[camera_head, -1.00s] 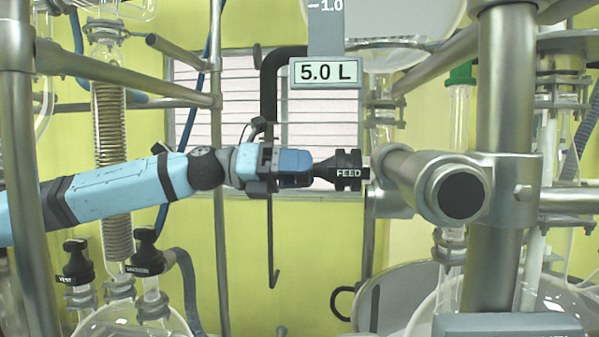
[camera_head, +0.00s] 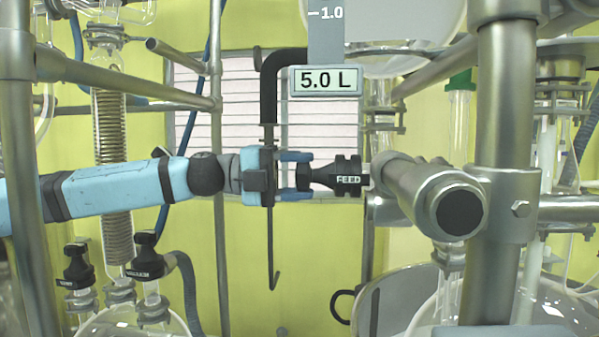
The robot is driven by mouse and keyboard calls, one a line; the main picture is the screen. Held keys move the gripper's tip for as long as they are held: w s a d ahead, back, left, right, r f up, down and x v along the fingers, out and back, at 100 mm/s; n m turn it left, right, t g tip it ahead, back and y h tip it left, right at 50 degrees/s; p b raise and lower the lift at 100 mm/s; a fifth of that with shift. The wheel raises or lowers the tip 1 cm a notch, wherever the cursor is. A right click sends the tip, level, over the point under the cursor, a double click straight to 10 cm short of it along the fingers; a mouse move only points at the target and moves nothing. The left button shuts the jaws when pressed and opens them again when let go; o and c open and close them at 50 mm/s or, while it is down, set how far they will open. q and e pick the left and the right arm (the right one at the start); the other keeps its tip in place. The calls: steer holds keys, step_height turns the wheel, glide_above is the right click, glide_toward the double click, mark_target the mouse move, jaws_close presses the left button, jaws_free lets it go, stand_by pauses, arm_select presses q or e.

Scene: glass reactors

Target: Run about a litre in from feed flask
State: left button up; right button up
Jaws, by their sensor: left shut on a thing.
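The feed flask (camera_head: 400,30) is a clear glass vessel at the top, cut off by the picture edge. A display (camera_head: 325,80) in front of it reads 5.0 L, under a grey scale strip (camera_head: 326,35) marked 1.0. Below it a black valve handle labelled FEED (camera_head: 346,180) points left from the glass line. My left gripper (camera_head: 297,176) comes in from the left with its two blue fingers above and below the handle's narrow left end, shut on it. Where the fingers touch is partly hidden. My right gripper is not in view.
A thick steel post (camera_head: 502,120) and clamped rail (camera_head: 430,195) stand close on the right. Another post (camera_head: 20,150) crosses in front of my left arm. Two black-capped valves (camera_head: 147,260) sit on glassware at lower left. A black bent rod (camera_head: 269,110) hangs behind the gripper.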

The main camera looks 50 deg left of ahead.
arm_select(q)
steer(key=n+p, duration=0.1)
steer(key=n, duration=0.2)
steer(key=shift+r+n, duration=0.15)
steer(key=shift+n, duration=0.25)
steer(key=n+p, duration=0.2)
steer(key=n, duration=0.1)
steer(key=n+p, duration=0.2)
steer(key=n, duration=0.1)
steer(key=shift+n, duration=0.4)
steer(key=o, duration=0.9)
